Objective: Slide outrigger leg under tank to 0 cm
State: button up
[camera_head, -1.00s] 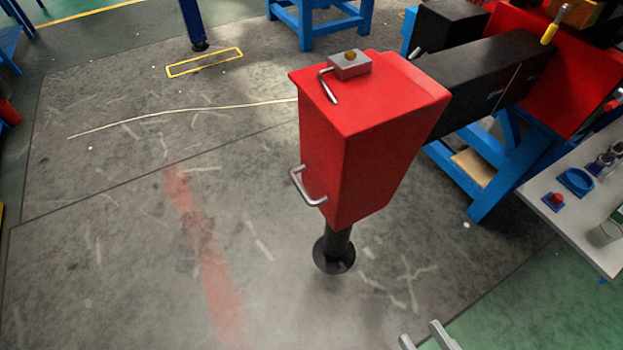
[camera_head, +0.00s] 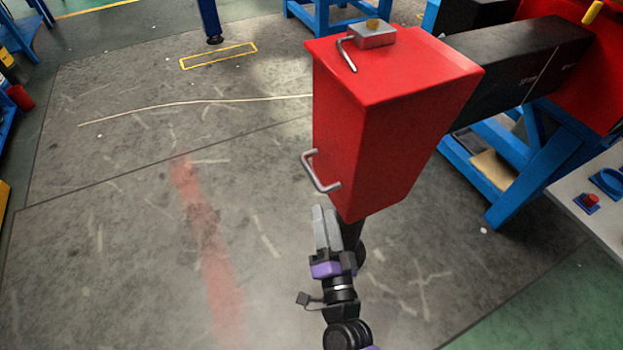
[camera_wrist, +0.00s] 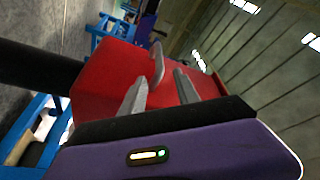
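The outrigger leg (camera_head: 365,120) is a red box on the end of a black beam (camera_head: 510,75). A bent metal side handle (camera_head: 315,172) sits on its left face, and a black jack post (camera_head: 349,232) shows below it. Farther right, the beam meets a red body (camera_head: 585,75), perhaps the tank. My gripper (camera_head: 325,208) points up just below the side handle. In the wrist view my gripper (camera_wrist: 160,78) has its two grey fingers apart, with the handle (camera_wrist: 158,62) showing between and beyond the tips. Contact cannot be told.
A small latch block with a bent lever (camera_head: 372,36) is on top of the leg. A blue stand (camera_head: 520,175) supports the beam. A white table (camera_head: 600,205) is at right. The grey floor to the left is largely clear, with a yellow outlined rectangle (camera_head: 218,56).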

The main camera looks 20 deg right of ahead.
aim_at(313, 181)
jog(key=shift+m+h, duration=0.4)
jog(key=shift+m, duration=0.3)
jog(key=shift+w+a+f+x, duration=0.1)
jog(key=shift+a+f+x, duration=0.15)
jog(key=shift+x, duration=1.8)
jog(key=shift+w+a+f+x, duration=0.1)
jog(key=shift+a+x, duration=0.15)
jog(key=shift+x, duration=1.8)
jog(key=shift+w+a+f+x, duration=0.1)
jog(key=shift+a+f+x, duration=0.15)
jog(key=shift+x, duration=1.75)
jog(key=shift+s, duration=0.1)
jog(key=shift+c, duration=0.5)
grip_shut()
